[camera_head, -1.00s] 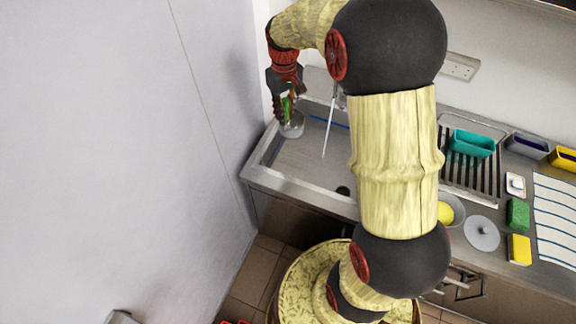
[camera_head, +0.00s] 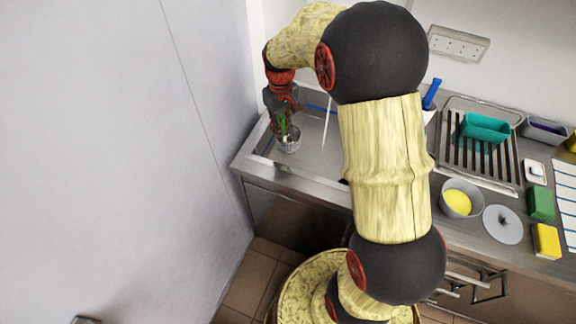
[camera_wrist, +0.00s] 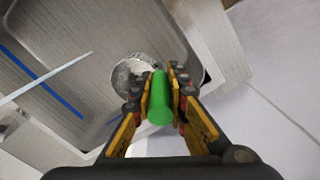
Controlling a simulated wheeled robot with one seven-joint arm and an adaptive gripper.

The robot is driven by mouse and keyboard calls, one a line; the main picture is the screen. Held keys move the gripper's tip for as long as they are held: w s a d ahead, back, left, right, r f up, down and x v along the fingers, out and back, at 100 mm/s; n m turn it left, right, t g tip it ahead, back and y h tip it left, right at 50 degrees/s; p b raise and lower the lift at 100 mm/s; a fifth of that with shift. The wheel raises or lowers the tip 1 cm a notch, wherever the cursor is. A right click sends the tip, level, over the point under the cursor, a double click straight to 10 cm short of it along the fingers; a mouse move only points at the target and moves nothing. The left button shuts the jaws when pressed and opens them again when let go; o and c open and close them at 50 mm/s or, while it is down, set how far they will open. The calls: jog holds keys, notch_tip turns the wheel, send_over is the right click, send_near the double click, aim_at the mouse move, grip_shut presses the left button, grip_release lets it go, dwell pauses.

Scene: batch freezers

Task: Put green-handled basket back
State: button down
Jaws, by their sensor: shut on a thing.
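The green-handled basket (camera_head: 290,144) is a small round metal mesh basket with an upright green handle (camera_wrist: 159,98). It is at the left end of the steel sink (camera_head: 315,150) in the head view. My gripper (camera_head: 283,122) is above it, shut on the green handle. In the wrist view my gripper (camera_wrist: 158,85) has its fingers on both sides of the handle, and the basket (camera_wrist: 133,73) is beyond them over the sink. I cannot tell whether the basket touches the sink floor.
A teal container (camera_head: 486,127) stands on a slatted rack. A bowl with yellow contents (camera_head: 459,199), a grey lid (camera_head: 502,224), a green sponge (camera_head: 541,204) and a yellow sponge (camera_head: 547,241) lie on the right counter. A wall (camera_head: 120,150) is close on the left. A thin spout (camera_head: 326,122) hangs over the sink.

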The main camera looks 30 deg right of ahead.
aim_at(282, 149)
notch_tip(282, 149, down, 10)
jog(key=b, duration=0.2)
jog(key=shift+b, duration=0.3)
jog(key=shift+f, duration=0.2)
jog(key=c, duration=1.7)
grip_release()
jog(key=shift+c, duration=0.2)
jog(key=shift+r, duration=0.1)
